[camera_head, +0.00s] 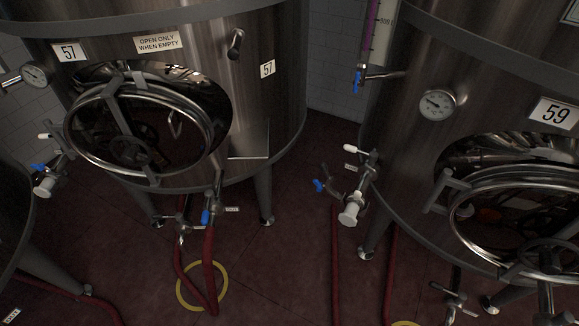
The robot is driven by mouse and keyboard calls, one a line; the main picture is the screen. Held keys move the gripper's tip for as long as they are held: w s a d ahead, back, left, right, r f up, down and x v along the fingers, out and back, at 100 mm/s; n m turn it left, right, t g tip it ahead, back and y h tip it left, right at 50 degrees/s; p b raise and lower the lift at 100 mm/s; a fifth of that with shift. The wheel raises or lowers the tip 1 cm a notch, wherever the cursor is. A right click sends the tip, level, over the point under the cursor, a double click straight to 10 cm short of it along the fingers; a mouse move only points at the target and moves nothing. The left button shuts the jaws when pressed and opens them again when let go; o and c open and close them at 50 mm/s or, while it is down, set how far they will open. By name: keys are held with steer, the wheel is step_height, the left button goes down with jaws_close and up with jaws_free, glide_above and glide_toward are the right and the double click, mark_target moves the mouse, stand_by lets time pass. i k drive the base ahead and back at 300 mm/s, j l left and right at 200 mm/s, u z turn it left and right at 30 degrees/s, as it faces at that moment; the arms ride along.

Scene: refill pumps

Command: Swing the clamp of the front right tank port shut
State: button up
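A steel port with a white cap (349,214) sticks out from the lower left side of tank 59 (400,150). Fittings with a pale-tipped handle (362,152) and a blue-handled valve (319,186) sit beside it. A similar white-capped port (44,186) shows at the far left beside tank 57 (270,110), with its own blue handle. I cannot tell from this view which port is the front right one. The clamps are too small and dark to tell whether they are open or shut. My gripper is not in view.
Tank 57's round manway door (75,140) and tank 59's manway door (455,215) both stand out from their openings. Red hoses (208,275) and a yellow ring (181,291) lie on the dark red floor (285,285). Tank legs (264,195) reach the floor between the tanks.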

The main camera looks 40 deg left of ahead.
mark_target(323, 168)
steer(key=k+j+u, duration=0.1)
steer(key=j, duration=0.3)
steer(key=k+j+u, duration=0.1)
steer(key=j, duration=0.35)
steer(key=k+j+u, duration=0.15)
steer(key=j, duration=0.25)
steer(key=k+j+u, duration=0.1)
steer(key=j, duration=0.35)
steer(key=i+j, duration=0.1)
steer(key=i, duration=0.4)
steer(key=i+j, duration=0.15)
steer(key=i, duration=0.4)
